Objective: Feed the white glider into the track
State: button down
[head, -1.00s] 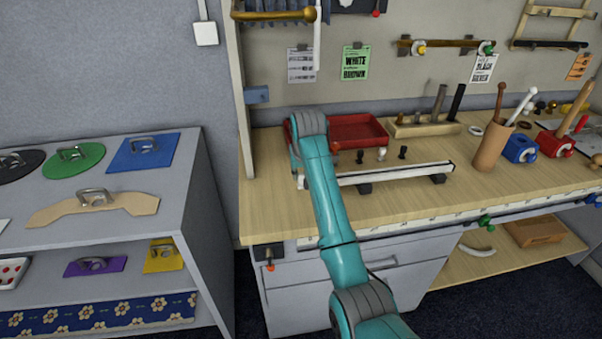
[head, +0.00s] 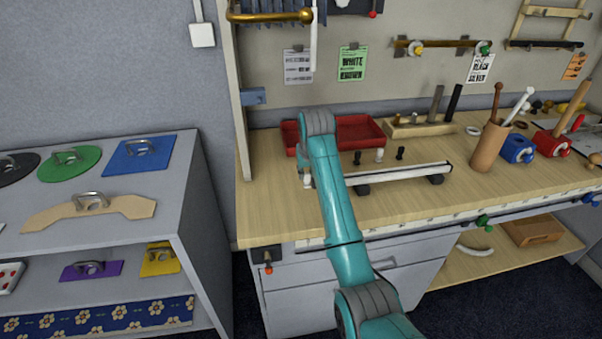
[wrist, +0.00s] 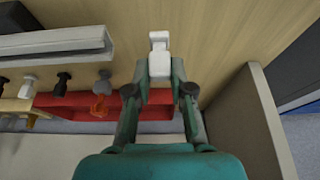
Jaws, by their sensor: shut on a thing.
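The white glider (wrist: 159,50) is pinched between the fingertips of my gripper (wrist: 160,75) in the wrist view, its narrower end pointing away from the palm. The track (wrist: 55,43) is a pale straight rail to the left of the glider, its near end facing it across a gap of bare wood. In the head view the track (head: 410,171) lies on dark feet on the bench, its left part behind my arm. My gripper is mostly hidden there by my arm, near the track's left end.
A red tray (head: 361,131) stands behind the track. A pale glider (wrist: 104,82) and two black ones, one here (wrist: 64,80), stand between them. A panel (wrist: 262,120) rises close to my gripper's right in the wrist view. A tool block (head: 424,129) stands farther back.

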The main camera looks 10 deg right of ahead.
jog(key=shift+d, duration=1.55)
jog(key=shift+d, duration=6.45)
